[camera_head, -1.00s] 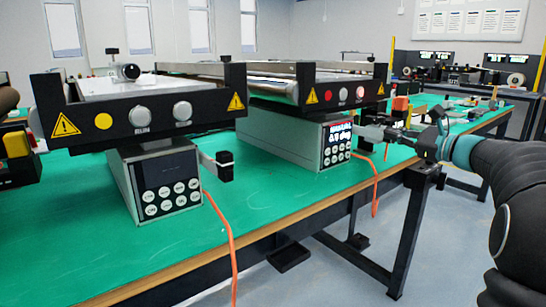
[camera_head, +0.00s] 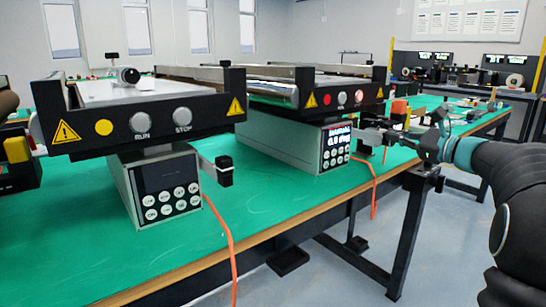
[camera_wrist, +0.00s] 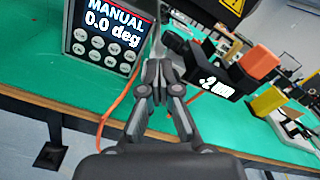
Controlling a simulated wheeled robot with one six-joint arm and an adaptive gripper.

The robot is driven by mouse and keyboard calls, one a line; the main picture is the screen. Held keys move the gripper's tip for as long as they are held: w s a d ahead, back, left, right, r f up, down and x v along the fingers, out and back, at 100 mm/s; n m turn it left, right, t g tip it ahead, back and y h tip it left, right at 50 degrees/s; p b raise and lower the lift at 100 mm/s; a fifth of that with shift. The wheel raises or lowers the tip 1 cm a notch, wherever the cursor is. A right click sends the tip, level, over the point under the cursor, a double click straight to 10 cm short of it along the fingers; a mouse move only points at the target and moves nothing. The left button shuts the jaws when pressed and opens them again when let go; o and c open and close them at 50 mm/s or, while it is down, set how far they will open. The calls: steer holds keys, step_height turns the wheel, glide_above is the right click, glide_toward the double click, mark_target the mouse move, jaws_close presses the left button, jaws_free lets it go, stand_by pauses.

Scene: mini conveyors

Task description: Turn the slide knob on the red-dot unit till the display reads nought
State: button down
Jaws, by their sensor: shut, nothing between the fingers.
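The red-dot unit is the right-hand conveyor, with a red dot (camera_head: 358,96) on its front panel. Its control panel (camera_head: 337,147) stands below and reads MANUAL 0.0 deg; the panel also shows in the wrist view (camera_wrist: 108,38). A black slide block (camera_wrist: 218,80) beside the panel carries a small display that seems to read -2 mm, its first mark unclear. My gripper (camera_wrist: 163,62) is shut and empty, its fingertips close to the slide's near end. It shows small in the head view (camera_head: 390,138). The knob is not clearly seen, and I cannot tell whether the fingers touch it.
The left conveyor has a yellow dot (camera_head: 103,127), a dark-screened panel (camera_head: 165,187) and a black side block (camera_head: 224,170). Orange cables (camera_head: 229,240) hang over the table's front edge. An orange block (camera_wrist: 261,60) lies beyond the slide. The green table (camera_head: 270,205) is clear between the panels.

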steer(key=shift+w+d+r+p, duration=0.35)
steer(key=shift+d+p, duration=0.1)
steer(key=shift+p, duration=0.3)
steer(key=shift+w+d+p, duration=0.2)
steer(key=shift+d+p, duration=0.1)
steer(key=shift+p, duration=0.15)
steer(key=shift+r, duration=0.15)
steer(key=v, duration=0.6)
steer(key=shift+r, duration=0.35)
stand_by(0.4)
steer(key=shift+a, duration=0.1)
